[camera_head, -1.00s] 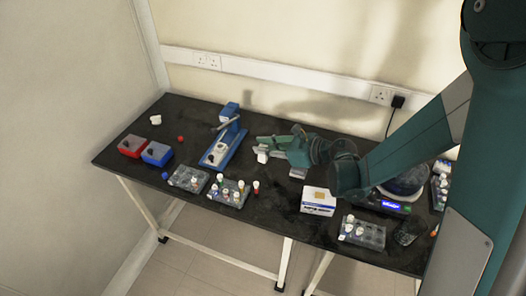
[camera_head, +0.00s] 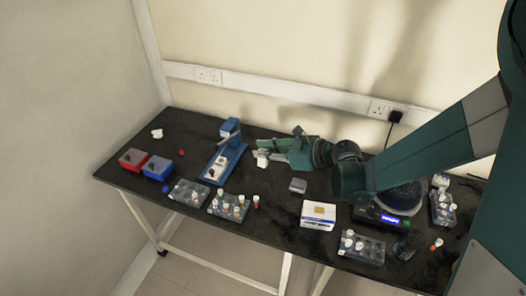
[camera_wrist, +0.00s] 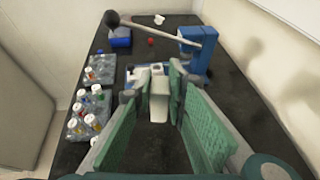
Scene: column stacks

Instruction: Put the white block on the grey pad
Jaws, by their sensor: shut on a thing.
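The white block (camera_head: 262,160) is held between the fingertips of my gripper (camera_head: 262,152), above the dark table and just right of the blue press. In the wrist view the white block (camera_wrist: 158,107) sits between the two green fingers of my gripper (camera_wrist: 156,90), which partly cover its sides. A small grey, flat-topped item (camera_head: 298,185) lies on the table below and right of my gripper in the head view. It looks like the grey pad, but I cannot be sure. It does not show in the wrist view.
The blue press (camera_head: 222,160), with its lever, stands left of my gripper. Red (camera_head: 132,158) and blue (camera_head: 157,167) boxes are at the left. Vial racks (camera_head: 229,206) line the front edge. A white carton (camera_head: 319,214) lies in front of the grey item.

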